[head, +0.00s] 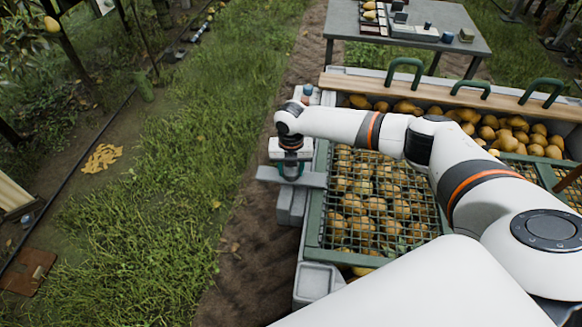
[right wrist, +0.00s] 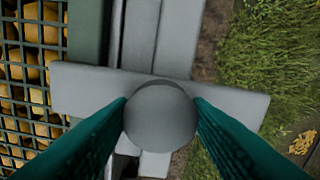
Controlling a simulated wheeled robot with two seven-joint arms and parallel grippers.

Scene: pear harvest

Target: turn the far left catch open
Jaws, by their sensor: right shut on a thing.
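The far left catch shows in the head view as a flat grey bar (head: 313,180) at the left side of the pear bin, lying crosswise to the bin's edge. My right gripper (head: 291,170) points down over it with its teal fingers around the catch's middle. In the right wrist view, the round grey knob (right wrist: 160,116) of the catch sits between the two ribbed green fingers, which are shut on it. The grey bar (right wrist: 85,90) reaches out to both sides under the knob. My left gripper is not in view.
A green mesh lid (head: 385,205) covers the pears (head: 355,205) beside the catch. Green handles (head: 405,72) stand on a wooden board (head: 350,84) behind it. A grey table (head: 470,38) with small items is at the back.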

